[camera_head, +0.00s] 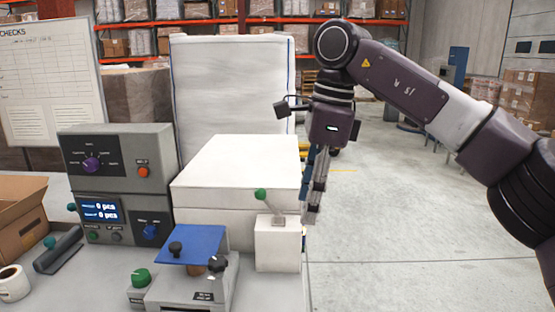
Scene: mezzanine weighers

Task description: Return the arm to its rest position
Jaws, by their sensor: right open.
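My right arm comes in from the right, bends at a joint high in the view and points its right gripper (312,214) downward. The gripper hangs beside the right edge of the bench, next to the large white box-shaped housing (238,165) and the small white block with a green-balled lever (277,245). It is open, seen nearly edge-on, with nothing visible between its fingers. I cannot tell whether it touches the housing or block. My left gripper is out of view.
The bench holds a grey control box (118,160) with a "0 pcs" display, a blue-topped device (192,243), a paper roll (13,284) and an open cardboard box (22,215). A tall white panel (230,85) stands behind. The concrete floor (400,240) to the right is clear.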

